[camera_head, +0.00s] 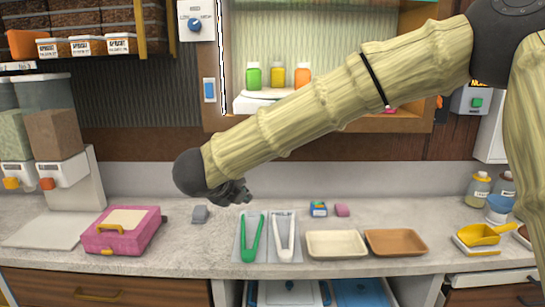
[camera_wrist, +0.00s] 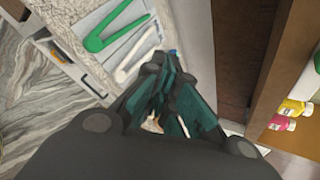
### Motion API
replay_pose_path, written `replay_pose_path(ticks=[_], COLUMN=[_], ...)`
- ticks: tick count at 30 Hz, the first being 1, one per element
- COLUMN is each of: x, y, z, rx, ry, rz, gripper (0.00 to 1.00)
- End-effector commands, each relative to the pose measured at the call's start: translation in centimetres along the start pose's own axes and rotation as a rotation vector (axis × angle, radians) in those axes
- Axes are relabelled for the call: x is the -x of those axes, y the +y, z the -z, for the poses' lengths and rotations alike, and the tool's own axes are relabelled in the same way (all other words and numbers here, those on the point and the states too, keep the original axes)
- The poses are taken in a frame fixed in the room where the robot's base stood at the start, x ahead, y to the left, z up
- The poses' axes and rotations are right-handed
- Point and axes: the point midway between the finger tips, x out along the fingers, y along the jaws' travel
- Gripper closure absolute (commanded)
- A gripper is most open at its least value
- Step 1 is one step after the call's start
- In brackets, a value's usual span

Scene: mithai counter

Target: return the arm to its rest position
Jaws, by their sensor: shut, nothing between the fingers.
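My arm, in a pale yellow ribbed sleeve, reaches across the head view from the upper right. My gripper (camera_head: 243,199) is at its lower end, in the air above the counter, and small in this view. In the wrist view my gripper (camera_wrist: 158,118) shows its dark fingers drawn together, shut and empty. Green tongs (camera_head: 252,238) and white tongs (camera_head: 284,237) lie side by side on the counter near my gripper, apart from it. The green tongs (camera_wrist: 112,28) and white tongs (camera_wrist: 132,62) also show in the wrist view.
A pink box (camera_head: 122,232) stands left on the counter (camera_head: 180,260). A cream tray (camera_head: 337,244) and a brown tray (camera_head: 395,242) lie right of the tongs, with a yellow scoop (camera_head: 483,234) farther right. A shelf with bottles (camera_head: 278,76) is behind my arm.

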Motion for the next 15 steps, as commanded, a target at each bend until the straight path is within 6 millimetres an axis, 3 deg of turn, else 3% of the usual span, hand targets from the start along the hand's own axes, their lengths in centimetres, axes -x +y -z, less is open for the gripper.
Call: replay_pose_path(ticks=[1,6,15], x=[-2.5,-9.3,-17.9], y=[1.7,6.5,16.1], z=[1.7,6.9,18.4], rx=[0.071,0.321,0.777], ry=[0.002,-0.013,-0.062], rz=[-0.001,-0.008,-0.085], gripper=[1.00,1.00,1.00])
